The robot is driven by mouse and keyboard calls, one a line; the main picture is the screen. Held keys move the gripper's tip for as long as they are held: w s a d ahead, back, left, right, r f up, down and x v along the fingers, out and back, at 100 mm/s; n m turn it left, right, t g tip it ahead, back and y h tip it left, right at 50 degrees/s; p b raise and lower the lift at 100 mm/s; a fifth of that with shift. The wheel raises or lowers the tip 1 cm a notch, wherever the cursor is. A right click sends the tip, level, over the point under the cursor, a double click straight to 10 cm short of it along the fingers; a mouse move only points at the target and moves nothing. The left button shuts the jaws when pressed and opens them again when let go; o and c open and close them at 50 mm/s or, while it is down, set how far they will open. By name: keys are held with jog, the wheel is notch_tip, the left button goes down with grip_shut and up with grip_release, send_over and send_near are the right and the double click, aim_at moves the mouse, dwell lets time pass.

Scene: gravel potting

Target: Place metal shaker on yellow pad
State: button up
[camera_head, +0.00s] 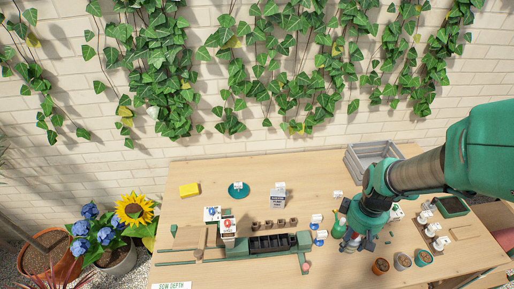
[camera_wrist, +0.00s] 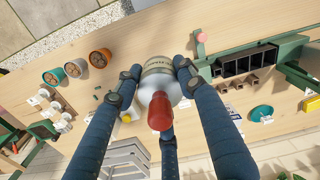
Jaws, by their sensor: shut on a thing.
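The metal shaker (camera_wrist: 160,83), a silver cylinder with a pale printed label and a red top, is in my gripper (camera_wrist: 158,78). The blue fingers are shut around its sides in the wrist view. In the head view my gripper (camera_head: 352,243) is over the right-centre of the table, and the shaker is mostly hidden there. I cannot tell whether the shaker touches the table. The yellow pad (camera_head: 189,190) lies at the table's back left, well to the left of my gripper, and its top is bare.
A teal round pad (camera_head: 238,193) with a small card sits right of the yellow pad. Several small pots (camera_head: 402,261) are right of my gripper. A grey crate (camera_head: 372,158) is at the back right.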

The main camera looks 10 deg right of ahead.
jog(key=w+a+r+n+p, duration=0.1)
jog(key=w+a+r+n, duration=0.15)
jog(key=w, duration=0.75)
jog(key=w+a+r+n, duration=0.15)
jog(key=w+a, duration=0.25)
jog(key=w, duration=0.5)
jog(key=w+a+f+n+p, duration=0.15)
jog(key=w+a+n, duration=0.25)
jog(key=w+a, duration=0.95)
jog(key=n+p, duration=0.3)
jog(key=n, duration=0.4)
send_over(189, 189)
notch_tip(189, 189, down, 7)
jog(key=shift+w+a+f, duration=0.1)
jog(key=shift+f, duration=2.3)
jog(key=shift+f, duration=0.1)
jog(key=shift+f, duration=3.05)
